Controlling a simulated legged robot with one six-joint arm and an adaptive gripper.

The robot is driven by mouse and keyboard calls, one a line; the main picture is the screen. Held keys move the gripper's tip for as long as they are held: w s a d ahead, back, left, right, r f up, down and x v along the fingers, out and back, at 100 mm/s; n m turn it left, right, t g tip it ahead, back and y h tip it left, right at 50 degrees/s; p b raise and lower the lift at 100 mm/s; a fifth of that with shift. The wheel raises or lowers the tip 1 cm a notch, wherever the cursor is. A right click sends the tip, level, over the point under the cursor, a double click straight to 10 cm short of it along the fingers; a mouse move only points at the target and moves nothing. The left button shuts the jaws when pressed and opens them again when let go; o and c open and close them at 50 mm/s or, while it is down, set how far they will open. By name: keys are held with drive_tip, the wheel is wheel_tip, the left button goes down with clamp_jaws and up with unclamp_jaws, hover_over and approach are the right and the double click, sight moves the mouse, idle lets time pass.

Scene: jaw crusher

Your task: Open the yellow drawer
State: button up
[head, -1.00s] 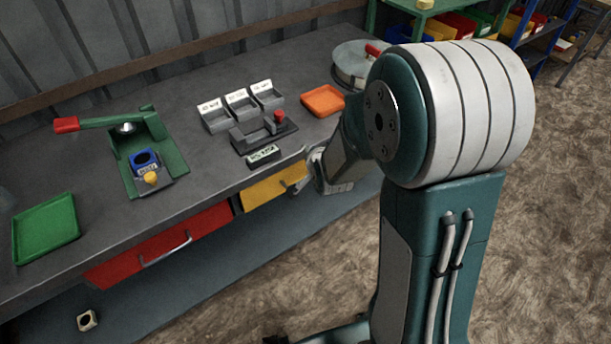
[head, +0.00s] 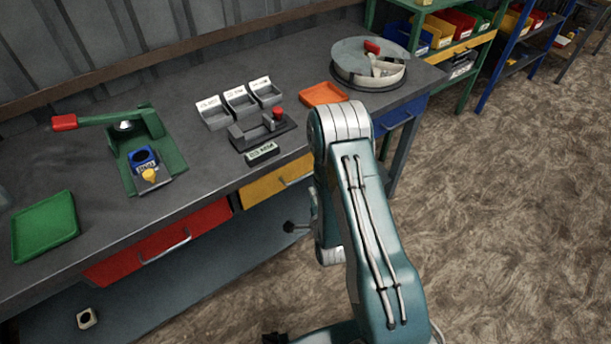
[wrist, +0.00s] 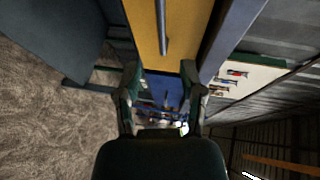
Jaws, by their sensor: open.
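The yellow drawer (head: 262,190) is under the workbench top, right of the red drawer, and looks shut. Its bar handle (head: 297,180) is partly covered by my arm in the head view. In the wrist view the yellow drawer front (wrist: 145,28) fills the top middle, with the grey handle (wrist: 162,28) running lengthwise down it. My gripper (wrist: 160,78) is open and empty, its two dark green fingers apart. The handle's lower end shows just above the space between the fingertips; I cannot tell the distance. My arm mostly hides the gripper in the head view.
The red drawer (head: 165,240) is left of the yellow one; a blue drawer (head: 400,115) is at the bench's right end. The bench top (head: 210,175) holds a green press (head: 145,155), trays and small bins. Open floor (head: 500,220) lies to the right.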

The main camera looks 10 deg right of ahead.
sight(306, 176)
drive_tip(key=w, duration=0.3)
drive_tip(key=w+f, duration=0.1)
drive_tip(key=w, duration=0.6)
drive_tip(key=shift+w+d+f, duration=0.15)
drive_tip(key=shift+f, duration=0.25)
clamp_jaws()
